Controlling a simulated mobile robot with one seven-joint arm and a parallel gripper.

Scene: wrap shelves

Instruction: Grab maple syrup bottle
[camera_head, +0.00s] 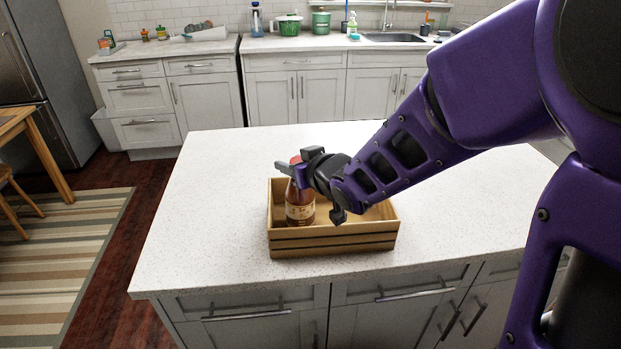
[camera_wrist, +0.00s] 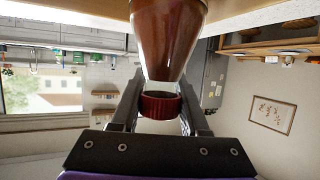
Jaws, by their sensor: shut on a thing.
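The maple syrup bottle (camera_head: 299,206) is a brown bottle with a pale label and a red cap. It stands upright in the left part of a wooden crate (camera_head: 333,243) on the island counter. My gripper (camera_head: 292,170) reaches in from the right and is shut on the bottle near its neck. In the wrist view, the bottle (camera_wrist: 166,38) and its red cap (camera_wrist: 160,105) show between the two fingers of my gripper (camera_wrist: 162,92). The arm and crate front hide part of the bottle; I cannot tell whether its base touches the crate floor.
The white island counter (camera_head: 210,220) is clear around the crate. The rest of the crate looks empty, though my arm covers part of it. A back counter with a sink (camera_head: 395,37) and green pots (camera_head: 289,25) stands far behind.

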